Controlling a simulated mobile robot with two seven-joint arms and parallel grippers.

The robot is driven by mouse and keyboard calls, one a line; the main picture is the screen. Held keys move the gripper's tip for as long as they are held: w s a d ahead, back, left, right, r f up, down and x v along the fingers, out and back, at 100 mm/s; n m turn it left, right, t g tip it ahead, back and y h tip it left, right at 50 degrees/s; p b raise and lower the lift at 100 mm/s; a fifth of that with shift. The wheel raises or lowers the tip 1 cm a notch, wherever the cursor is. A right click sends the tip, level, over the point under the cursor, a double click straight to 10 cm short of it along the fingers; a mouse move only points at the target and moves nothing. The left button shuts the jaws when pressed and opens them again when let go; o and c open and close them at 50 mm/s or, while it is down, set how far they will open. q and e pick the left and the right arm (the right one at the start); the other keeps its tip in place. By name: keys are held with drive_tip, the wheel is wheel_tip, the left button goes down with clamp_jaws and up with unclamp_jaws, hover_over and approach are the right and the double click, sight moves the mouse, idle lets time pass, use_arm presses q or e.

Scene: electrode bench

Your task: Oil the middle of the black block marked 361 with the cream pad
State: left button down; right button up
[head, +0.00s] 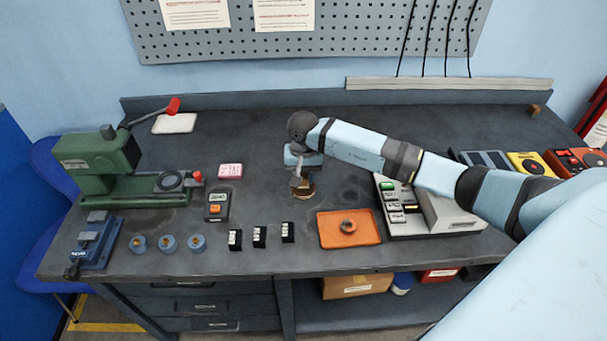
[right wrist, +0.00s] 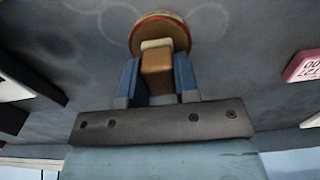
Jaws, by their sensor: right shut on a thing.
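My right gripper (head: 301,178) is shut on the cream pad, a brown block with a cream end (right wrist: 156,46), in the right wrist view; its blue fingers (right wrist: 157,80) grip both sides. The pad points down at a round brown-rimmed dish (head: 303,192), which also shows in the right wrist view (right wrist: 175,27). Whether pad and dish touch, I cannot tell. Three small black blocks with white labels stand upright in a row near the front: left (head: 235,240), middle (head: 260,237), right (head: 288,232). Their numbers are too small to read. My left gripper is out of view.
An orange tray (head: 330,240) with a round part lies right of the blocks. Blue round pieces (head: 168,243), a blue vise (head: 95,240) and a green press (head: 100,165) stand left. A pink label block (head: 230,171) lies left of the dish. Bench between dish and blocks is clear.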

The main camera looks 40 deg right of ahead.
sight(304, 174)
drive_tip(key=shift+f+b, duration=0.5)
drive_tip(key=shift+b, duration=0.05)
idle(0.6)
drive_tip(key=shift+s+f+b, duration=0.1)
drive_tip(key=shift+b, duration=0.2)
idle(1.6)
drive_tip(key=shift+r+p, duration=1.4)
drive_tip(key=shift+r, duration=2.2)
